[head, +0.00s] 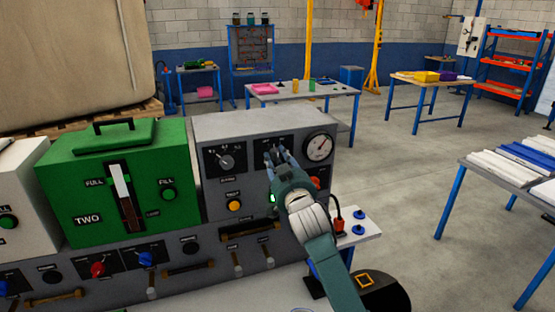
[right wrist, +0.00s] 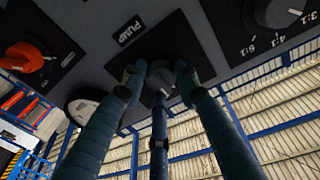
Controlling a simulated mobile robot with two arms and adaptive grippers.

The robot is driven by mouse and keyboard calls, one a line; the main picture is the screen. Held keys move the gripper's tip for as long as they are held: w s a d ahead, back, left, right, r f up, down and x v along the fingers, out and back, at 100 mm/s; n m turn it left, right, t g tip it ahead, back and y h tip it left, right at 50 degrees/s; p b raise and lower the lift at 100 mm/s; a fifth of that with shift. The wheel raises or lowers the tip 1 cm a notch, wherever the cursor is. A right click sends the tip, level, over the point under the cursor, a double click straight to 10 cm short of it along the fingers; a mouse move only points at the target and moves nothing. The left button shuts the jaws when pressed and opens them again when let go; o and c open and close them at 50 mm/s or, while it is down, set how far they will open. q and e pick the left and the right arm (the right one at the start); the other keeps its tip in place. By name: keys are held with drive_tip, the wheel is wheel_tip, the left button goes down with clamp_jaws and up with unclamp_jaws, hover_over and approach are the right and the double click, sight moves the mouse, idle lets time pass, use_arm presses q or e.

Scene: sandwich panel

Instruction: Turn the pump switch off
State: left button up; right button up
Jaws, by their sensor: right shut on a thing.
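The pump switch (right wrist: 160,75) is a grey knob on a black plate, beside the PUMP label (right wrist: 128,30) in the right wrist view. My right gripper (right wrist: 160,82) is shut on the knob, with a finger on each side of it. In the head view my right gripper (head: 277,156) reaches the upper front of the grey control box (head: 228,128) and hides most of the switch. I cannot read the switch's on or off position. My left gripper is not in view.
A round gauge (head: 319,147) sits right of the switch and a ratio dial (head: 226,161) left of it. An orange-red knob (right wrist: 25,55) is near in the wrist view. A green tank (head: 115,185) stands to the left.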

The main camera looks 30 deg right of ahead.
drive_tip(key=n, duration=0.4)
drive_tip(key=f+n, duration=0.1)
drive_tip(key=n, duration=0.1)
drive_tip(key=shift+y, duration=0.3)
idle(0.4)
drive_tip(key=o, duration=1.2)
drive_tip(key=shift+t, duration=0.3)
drive_tip(key=shift+c, duration=0.2)
drive_tip(key=shift+d+r, duration=0.1)
drive_tip(key=shift+r, duration=0.05)
drive_tip(key=v, duration=1.2)
